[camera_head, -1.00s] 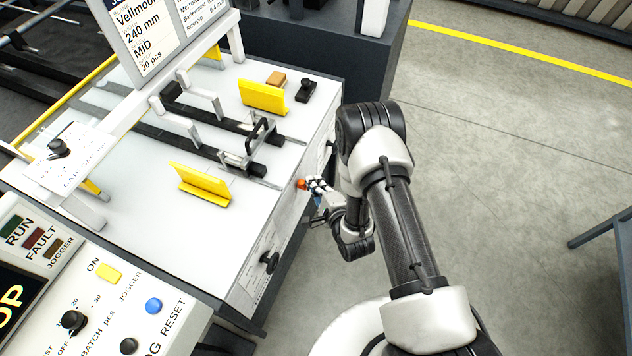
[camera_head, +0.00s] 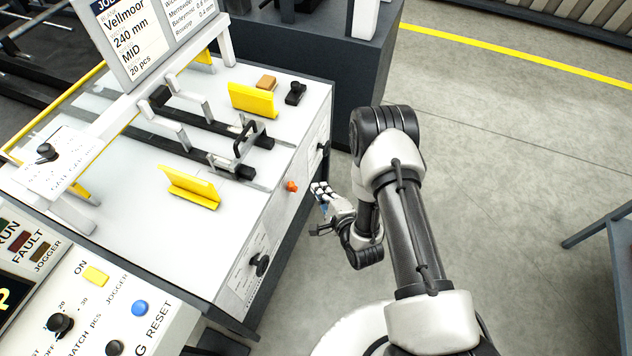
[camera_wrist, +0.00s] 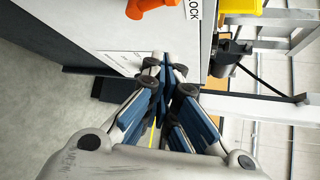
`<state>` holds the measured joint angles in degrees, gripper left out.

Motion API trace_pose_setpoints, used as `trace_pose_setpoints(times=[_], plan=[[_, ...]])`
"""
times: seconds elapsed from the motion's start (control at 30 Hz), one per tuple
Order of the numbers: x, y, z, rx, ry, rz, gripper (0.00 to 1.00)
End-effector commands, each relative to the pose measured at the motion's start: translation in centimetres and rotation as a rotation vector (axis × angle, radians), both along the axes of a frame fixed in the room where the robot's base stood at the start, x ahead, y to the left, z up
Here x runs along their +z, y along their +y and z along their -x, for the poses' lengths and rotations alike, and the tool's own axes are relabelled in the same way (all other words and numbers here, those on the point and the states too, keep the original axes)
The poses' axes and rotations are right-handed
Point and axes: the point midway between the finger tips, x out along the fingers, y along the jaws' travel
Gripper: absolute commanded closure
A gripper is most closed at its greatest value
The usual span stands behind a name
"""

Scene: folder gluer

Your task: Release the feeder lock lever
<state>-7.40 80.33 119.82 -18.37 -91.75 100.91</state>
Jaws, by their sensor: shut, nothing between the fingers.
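The feeder lock lever appears as a small orange handle (camera_head: 292,187) on the side panel of the white feeder table. Part of the orange handle (camera_wrist: 148,6) also shows at the top edge of the wrist view, beside a label reading LOCK (camera_wrist: 194,10). The top of the handle is cut off there, so I cannot tell its full position. My gripper (camera_head: 320,190) is just right of the lever in the head view, apart from it. In the wrist view my gripper (camera_wrist: 166,65) has its fingers together and empty, below the handle in the picture.
A black knob (camera_head: 259,264) and a smaller black knob (camera_head: 322,147) stick out of the same panel. Yellow guides (camera_head: 190,188) stand on the table top. A control panel (camera_head: 175,318) is at lower left. The floor to the right is open.

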Motion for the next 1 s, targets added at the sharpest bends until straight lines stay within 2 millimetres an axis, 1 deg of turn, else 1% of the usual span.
trace_pose_setpoints(times=[0.03, 0.1, 0.2, 0.3, 0.47, 1.0], plan=[[0.1, -0.6, 1.1, -0.004, 0.006, 0.001, 1.00], [0.1, -1.1, 2.3, -0.002, 0.006, 0.000, 1.00], [0.0, -1.7, 3.7, -0.004, 0.003, 0.001, 1.00], [0.0, -2.0, 4.5, -0.001, 0.001, 0.001, 1.00], [0.0, -2.2, 5.0, -0.001, 0.000, 0.000, 1.00], [0.1, -2.2, 4.9, 0.000, -0.002, 0.004, 1.00]])
